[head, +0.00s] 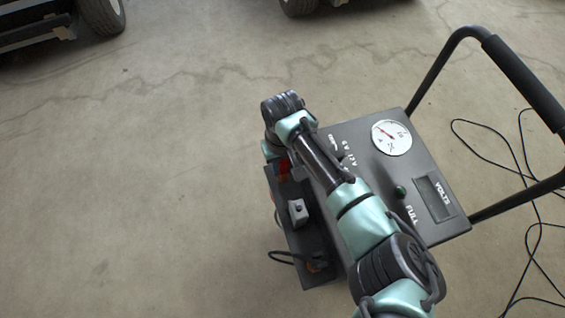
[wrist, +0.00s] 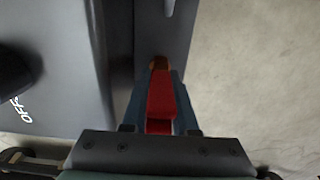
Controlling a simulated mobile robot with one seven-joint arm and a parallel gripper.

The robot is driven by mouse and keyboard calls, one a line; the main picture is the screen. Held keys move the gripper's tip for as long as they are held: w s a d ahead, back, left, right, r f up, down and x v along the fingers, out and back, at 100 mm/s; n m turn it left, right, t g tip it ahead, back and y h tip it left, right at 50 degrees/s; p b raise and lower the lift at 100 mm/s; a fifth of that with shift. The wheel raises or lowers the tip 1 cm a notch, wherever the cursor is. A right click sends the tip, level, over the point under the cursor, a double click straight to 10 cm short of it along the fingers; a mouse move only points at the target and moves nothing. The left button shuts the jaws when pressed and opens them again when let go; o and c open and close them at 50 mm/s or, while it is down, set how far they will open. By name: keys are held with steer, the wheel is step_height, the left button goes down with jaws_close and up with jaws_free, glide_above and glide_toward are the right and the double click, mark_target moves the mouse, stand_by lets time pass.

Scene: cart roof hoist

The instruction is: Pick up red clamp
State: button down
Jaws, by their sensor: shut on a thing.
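The red clamp (wrist: 161,100) is between the fingers of my gripper (wrist: 160,92) in the wrist view, with a copper-brown tip at its far end. My gripper is shut on it, beside the dark wall of the charger cart. In the head view a small part of the red clamp (head: 283,166) shows at the cart's left side tray, and my arm hides most of it and my fingers. I cannot tell whether the clamp still touches the tray.
The charger cart (head: 440,228) has a dial, a display and a tall handle (head: 520,80) at right. A grey box (head: 298,211) sits in its side tray. Black cables (head: 530,200) lie on the floor at right. The concrete floor at left is clear. Vehicle wheels (head: 102,14) stand at the back.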

steer(key=shift+r, duration=0.1)
stand_by(0.6)
step_height(320, 180, up, 10)
steer(key=shift+f+p, duration=0.1)
steer(key=shift+p, duration=1.15)
steer(key=shift+p, duration=0.45)
